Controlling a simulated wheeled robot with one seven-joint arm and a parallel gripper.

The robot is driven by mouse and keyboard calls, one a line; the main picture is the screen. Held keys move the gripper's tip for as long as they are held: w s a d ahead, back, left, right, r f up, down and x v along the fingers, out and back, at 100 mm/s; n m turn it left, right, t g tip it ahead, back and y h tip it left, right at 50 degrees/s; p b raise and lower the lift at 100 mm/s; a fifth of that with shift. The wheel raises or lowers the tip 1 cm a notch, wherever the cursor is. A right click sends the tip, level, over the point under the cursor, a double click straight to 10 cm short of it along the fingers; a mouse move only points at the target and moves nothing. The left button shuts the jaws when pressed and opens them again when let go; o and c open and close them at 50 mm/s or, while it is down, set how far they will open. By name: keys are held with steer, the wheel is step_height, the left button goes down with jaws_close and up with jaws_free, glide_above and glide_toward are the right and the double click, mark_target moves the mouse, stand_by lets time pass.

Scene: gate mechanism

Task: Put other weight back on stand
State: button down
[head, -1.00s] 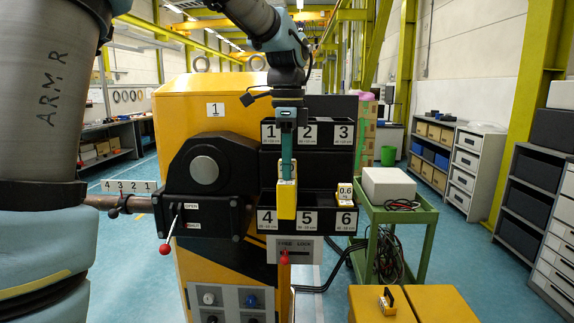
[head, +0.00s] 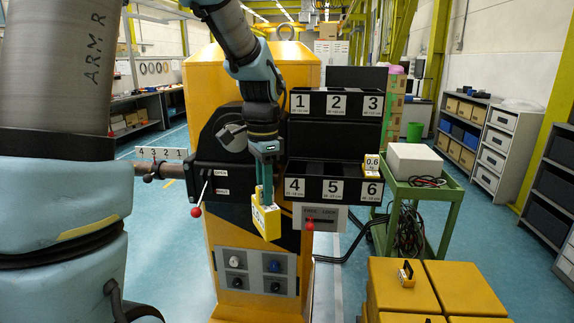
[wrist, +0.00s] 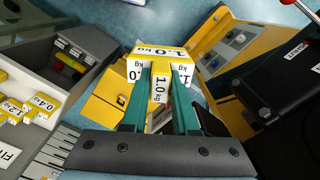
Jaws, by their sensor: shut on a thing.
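My gripper (head: 264,187) is shut on a yellow weight (head: 265,220) with white label faces. In the wrist view this weight (wrist: 164,52) reads 1.0 kg and sits between the green fingers. In the head view it hangs slightly tilted in the air, left of compartment 4 of the black numbered rack (head: 335,150). Another weight (head: 372,163), marked 0.6, stands at compartment 6. In the wrist view, several yellow weights (wrist: 30,108), some marked 0.4 and 1.2 kg, lie in a grey tray (wrist: 60,88) at the left. I cannot tell which thing is the stand.
A lever with a red knob (head: 196,211) is left of the held weight. Another red knob (head: 310,226) is below the rack. Yellow boxes (head: 460,285) stand at the lower right, with a small object (head: 406,273) on top. A green cart (head: 425,195) is behind.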

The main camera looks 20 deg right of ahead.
steer(key=w+a+f+n, duration=0.2)
steer(key=a+f+n, duration=0.6)
steer(key=a+f, duration=0.3)
steer(key=w+a+f+n, duration=0.2)
steer(key=a+f+n, duration=0.6)
steer(key=a+f, duration=0.4)
step_height(320, 180, down, 4)
steer(key=shift+w+f, duration=0.1)
steer(key=shift+w, duration=0.15)
steer(key=shift+a, duration=0.1)
